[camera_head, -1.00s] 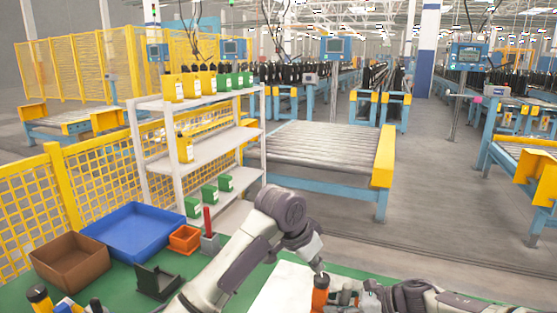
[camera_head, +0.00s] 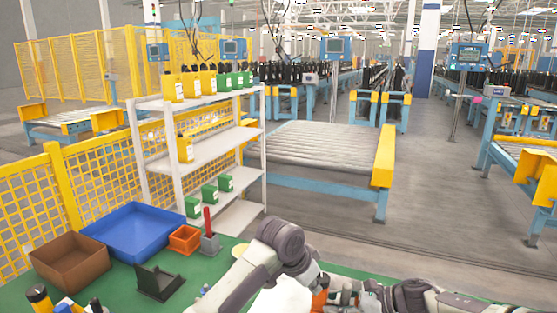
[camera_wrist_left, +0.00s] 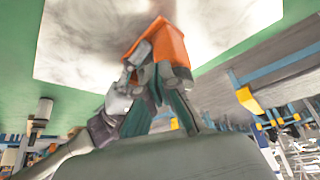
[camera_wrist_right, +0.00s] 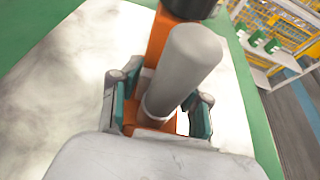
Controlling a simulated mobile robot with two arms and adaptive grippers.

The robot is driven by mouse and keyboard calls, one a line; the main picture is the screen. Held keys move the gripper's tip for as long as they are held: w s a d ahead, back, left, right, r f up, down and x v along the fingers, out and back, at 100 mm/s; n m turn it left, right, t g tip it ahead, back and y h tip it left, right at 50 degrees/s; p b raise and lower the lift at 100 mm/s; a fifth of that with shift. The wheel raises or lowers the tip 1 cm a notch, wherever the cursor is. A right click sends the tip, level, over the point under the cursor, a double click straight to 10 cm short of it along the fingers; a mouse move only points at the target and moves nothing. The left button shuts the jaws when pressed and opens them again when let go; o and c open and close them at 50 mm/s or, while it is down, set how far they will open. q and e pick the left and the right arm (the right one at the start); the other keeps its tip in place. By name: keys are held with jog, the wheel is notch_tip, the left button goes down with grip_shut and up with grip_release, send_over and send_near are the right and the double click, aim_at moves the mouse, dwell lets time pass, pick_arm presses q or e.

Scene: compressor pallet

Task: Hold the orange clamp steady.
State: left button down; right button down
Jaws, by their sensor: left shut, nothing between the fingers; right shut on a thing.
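The orange clamp (camera_head: 319,300) stands over the white sheet at the front of the green table. It shows in the left wrist view (camera_wrist_left: 160,45) and the right wrist view (camera_wrist_right: 160,40). My right gripper (camera_wrist_right: 160,115) is shut on it from the right; a grey cylinder (camera_wrist_right: 187,65) on the clamp hides part of the grip. My left gripper (camera_wrist_left: 165,85) is shut and empty right at the clamp. I cannot tell whether its fingertips touch it. In the head view my left gripper (camera_head: 324,280) is at the clamp's top.
A blue tray (camera_head: 140,232), a brown box (camera_head: 70,262), an orange bin (camera_head: 185,239), a grey holder with a red stick (camera_head: 209,240) and a black stand (camera_head: 158,282) are on the left of the table. A white shelf (camera_head: 215,152) stands behind.

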pick_arm(q)
jog(key=shift+w+d, duration=0.1)
jog(key=shift+w, duration=0.15)
dwell(0.5)
jog(key=shift+w+a, duration=0.25)
jog(key=shift+a, duration=0.05)
jog(key=shift+w+a, duration=0.4)
jog(key=shift+w, duration=0.2)
jog(key=shift+w+r, duration=0.1)
jog(key=shift+w, duration=0.15)
dwell(0.3)
jog(key=shift+a, duration=0.15)
jog(key=r, duration=0.6)
jog(key=shift+s+a, duration=0.2)
jog(key=shift+a, duration=0.1)
